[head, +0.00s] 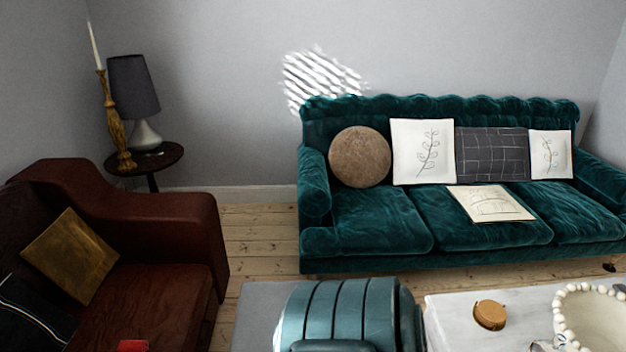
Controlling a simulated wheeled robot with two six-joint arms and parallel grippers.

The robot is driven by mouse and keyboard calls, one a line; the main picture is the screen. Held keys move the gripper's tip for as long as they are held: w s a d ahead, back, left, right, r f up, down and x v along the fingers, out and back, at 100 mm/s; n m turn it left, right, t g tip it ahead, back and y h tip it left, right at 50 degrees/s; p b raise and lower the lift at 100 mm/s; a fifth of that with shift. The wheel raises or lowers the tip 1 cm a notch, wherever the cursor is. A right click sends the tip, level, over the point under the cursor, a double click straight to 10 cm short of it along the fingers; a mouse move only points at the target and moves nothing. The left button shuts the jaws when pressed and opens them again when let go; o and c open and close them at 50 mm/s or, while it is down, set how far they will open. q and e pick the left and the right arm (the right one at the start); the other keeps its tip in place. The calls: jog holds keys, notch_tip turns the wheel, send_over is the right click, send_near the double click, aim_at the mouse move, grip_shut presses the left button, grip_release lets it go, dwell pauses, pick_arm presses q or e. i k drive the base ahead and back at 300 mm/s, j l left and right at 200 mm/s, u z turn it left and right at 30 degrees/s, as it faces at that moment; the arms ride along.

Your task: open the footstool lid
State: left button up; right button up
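A teal, ribbed, rounded piece of furniture (345,309) stands at the bottom centre of the head view and is cut off by the lower edge. I cannot tell whether it is the footstool, and no lid can be made out for certain. Neither of my grippers shows in the view.
A dark green velvet sofa (378,221) with several cushions stands against the back wall. A red-brown leather sofa (172,235) is at left, by a round side table (165,158) with a lamp. A white table (450,318) is at lower right. Floorboards (255,240) show between the sofas.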

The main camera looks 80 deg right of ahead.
aim_at(260, 304)
jog(key=z, duration=2)
jog(key=i+l+z, duration=0.3)
jog(key=z, duration=0.15)
jog(key=i, duration=0.1)
